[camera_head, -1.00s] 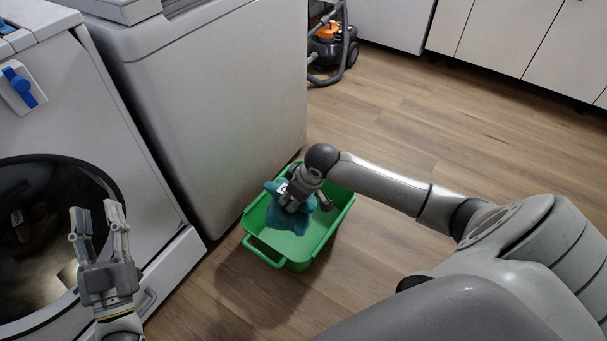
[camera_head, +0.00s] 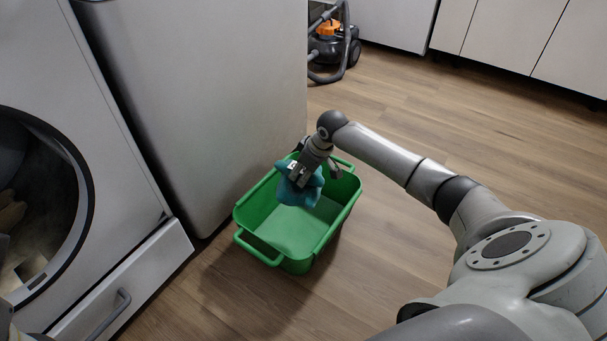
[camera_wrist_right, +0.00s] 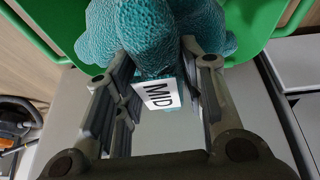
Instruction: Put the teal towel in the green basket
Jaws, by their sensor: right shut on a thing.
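The green basket (camera_head: 326,224) stands on the floor in the middle of the head view, and its green wall also shows in the right wrist view (camera_wrist_right: 45,20). My right gripper (camera_head: 301,176) is over the far part of the basket, shut on the teal towel (camera_head: 297,193). The towel hangs bunched below the fingers, within the basket's outline. I cannot tell whether it touches the basket's floor. In the right wrist view the towel (camera_wrist_right: 150,35) bulges beyond the fingers (camera_wrist_right: 160,75), with a white "MID" tag (camera_wrist_right: 160,94) between them. My left gripper is out of view.
A white front-loading machine (camera_head: 110,180) with a round opening stands at the left, with a grey cabinet-like appliance (camera_head: 210,90) beside the basket. An orange and black vacuum cleaner (camera_head: 328,50) is at the back. Wood floor (camera_head: 430,120) is clear right of the basket.

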